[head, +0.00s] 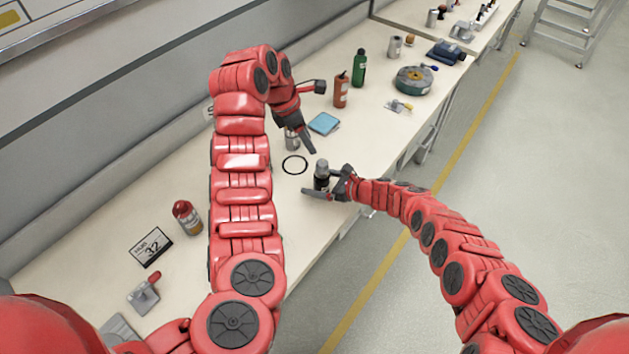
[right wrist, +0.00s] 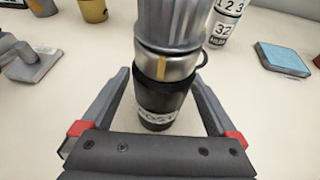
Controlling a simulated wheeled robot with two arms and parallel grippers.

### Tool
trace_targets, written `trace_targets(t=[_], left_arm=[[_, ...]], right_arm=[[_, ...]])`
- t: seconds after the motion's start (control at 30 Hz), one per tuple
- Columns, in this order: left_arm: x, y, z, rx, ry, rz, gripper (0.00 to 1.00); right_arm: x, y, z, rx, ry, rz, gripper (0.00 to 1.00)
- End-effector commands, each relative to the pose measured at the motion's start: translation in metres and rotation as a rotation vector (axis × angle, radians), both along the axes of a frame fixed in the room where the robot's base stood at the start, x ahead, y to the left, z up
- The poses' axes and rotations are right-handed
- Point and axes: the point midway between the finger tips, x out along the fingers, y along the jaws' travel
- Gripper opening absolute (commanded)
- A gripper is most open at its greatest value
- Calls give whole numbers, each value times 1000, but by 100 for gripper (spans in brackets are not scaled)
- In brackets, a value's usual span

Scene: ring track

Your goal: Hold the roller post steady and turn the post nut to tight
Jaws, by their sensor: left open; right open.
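The roller post (head: 321,182) stands upright on the bench, a dark cylinder. In the right wrist view the post (right wrist: 160,102) has a white lettered label and a silver band with a yellow mark. A grey ribbed post nut (right wrist: 168,25) sits on top, its upper end cut off by the frame. My right gripper (head: 324,181) is open, its fingers on either side of the post's lower part, with gaps visible in the wrist view (right wrist: 160,105). My left gripper (head: 317,119) is open and empty, above the bench behind the post.
A black ring (head: 295,165) lies left of the post. Behind it are a numbered metal cylinder (head: 291,141), partly hidden by my left gripper, and a blue pad (head: 324,123). Red (head: 341,92) and green (head: 359,68) bottles stand farther back.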

Motion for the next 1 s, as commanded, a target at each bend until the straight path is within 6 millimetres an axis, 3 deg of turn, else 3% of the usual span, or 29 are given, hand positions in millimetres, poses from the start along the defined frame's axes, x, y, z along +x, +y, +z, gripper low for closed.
trace_targets(t=[0.53, 1.0], left_arm=[[0, 0, 0, 0, 0, 0, 50], [0, 0, 0, 0, 0, 0, 50]], right_arm=[[4, 7, -4, -4, -1, 0, 92], [4, 7, -4, -4, -1, 0, 8]])
